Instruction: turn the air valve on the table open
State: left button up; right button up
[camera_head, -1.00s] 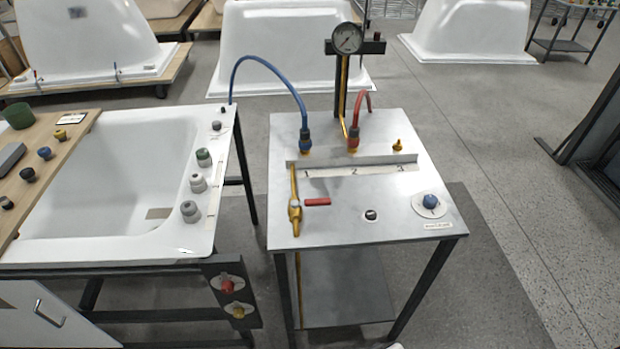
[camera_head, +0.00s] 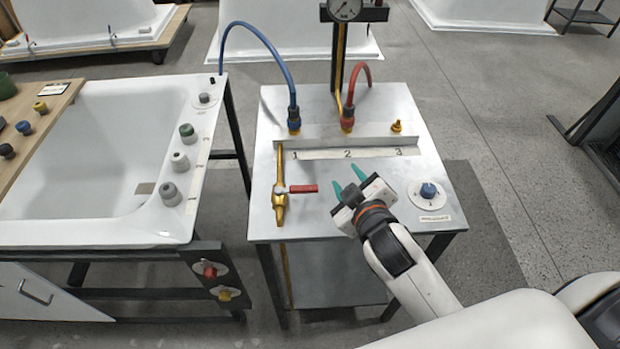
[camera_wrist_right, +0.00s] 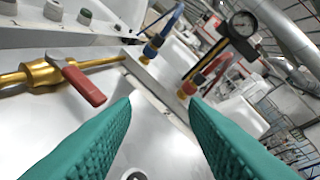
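The air valve (camera_head: 280,199) is a brass body on a brass pipe at the left side of the metal table (camera_head: 330,222). Its red lever (camera_head: 304,189) points right, crosswise to the pipe. In the right wrist view the brass valve body (camera_wrist_right: 42,74) is at the left and the red lever (camera_wrist_right: 84,86) lies just beyond the left finger. My right gripper (camera_head: 348,179) is open and empty, over the table to the right of the lever. Its teal fingers (camera_wrist_right: 160,106) are spread apart, with nothing between them. My left gripper is not in view.
A raised strip (camera_head: 348,150) numbered 1 to 3 crosses the table behind the valve. Blue (camera_head: 270,42) and red (camera_head: 358,72) hoses and a gauge (camera_head: 344,8) rise behind it. A blue knob (camera_head: 428,191) sits at right. A white bathtub (camera_head: 120,232) stands left.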

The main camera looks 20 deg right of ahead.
jog(key=w+a+r+n+t+y, duration=0.3)
jog(key=r+n, duration=0.2)
jog(key=r, duration=0.2)
jog(key=w+a+r+n+t+y, duration=0.25)
jog(key=r+n+t+y, duration=0.2)
jog(key=r, duration=0.25)
jog(key=s+a+r+n+g+y, duration=0.1)
jog(key=a+r+n+g+y, duration=0.5)
jog(key=n+y, duration=0.55)
jog(key=n+g+h, duration=1.3)
jog(key=n+g, duration=0.2)
jog(key=n, duration=0.8)
send_near(308, 187)
jog(key=shift+h, duration=0.3)
jog(key=x, duration=0.2)
jog(key=p+x, duration=0.1)
jog(key=x, duration=0.2)
jog(key=p+x, duration=0.1)
jog(key=x, duration=0.2)
jog(key=shift+a+r, duration=0.1)
jog(key=shift+a, duration=0.15)
